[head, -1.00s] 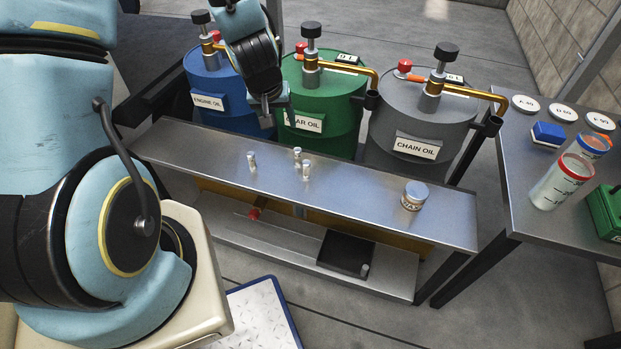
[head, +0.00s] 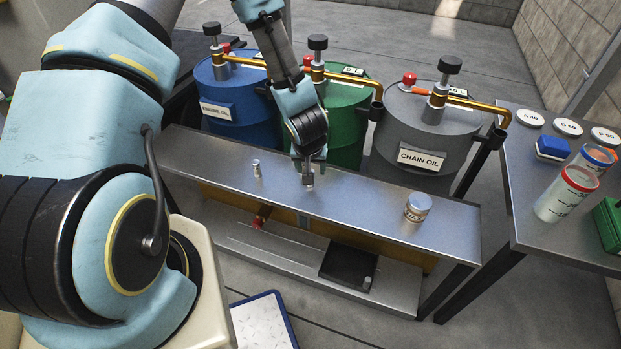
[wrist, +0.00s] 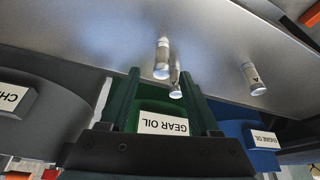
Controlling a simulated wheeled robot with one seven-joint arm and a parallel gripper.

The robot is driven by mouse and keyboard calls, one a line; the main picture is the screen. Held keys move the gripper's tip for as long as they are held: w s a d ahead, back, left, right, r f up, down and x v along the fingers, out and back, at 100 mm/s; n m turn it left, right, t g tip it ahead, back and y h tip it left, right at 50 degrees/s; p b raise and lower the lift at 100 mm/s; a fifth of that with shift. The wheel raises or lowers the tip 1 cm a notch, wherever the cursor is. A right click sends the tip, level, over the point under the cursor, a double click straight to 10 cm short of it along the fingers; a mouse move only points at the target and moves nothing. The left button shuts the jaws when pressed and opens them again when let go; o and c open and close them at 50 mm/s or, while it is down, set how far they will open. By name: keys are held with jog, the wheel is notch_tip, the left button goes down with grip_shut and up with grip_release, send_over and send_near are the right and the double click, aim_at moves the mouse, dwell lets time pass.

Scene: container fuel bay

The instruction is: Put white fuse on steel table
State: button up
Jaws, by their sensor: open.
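Small pale cylindrical fuses stand upright on a long steel bench (head: 370,198). One fuse (head: 256,168) stands alone on the left. Two more, a larger fuse (wrist: 162,58) and a slimmer fuse (wrist: 176,82), stand close together in the wrist view, where the lone one (wrist: 256,78) is at right. I cannot tell by colour which is the white fuse. My gripper (head: 308,182) is low over the bench, mostly hiding that pair in the head view. Its fingers (wrist: 160,72) are open, with the pair showing between them; contact cannot be told.
A round tin (head: 417,208) stands at the bench's right. Below, a black tray (head: 348,264) holds a small cylinder (head: 367,284). Blue, green and grey drums (head: 420,125) with taps stand behind. A grey table (head: 530,200) at right carries jars, discs and boxes.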

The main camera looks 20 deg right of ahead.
jog(key=shift+x, duration=1.95)
jog(key=shift+a, duration=0.1)
grip_shut()
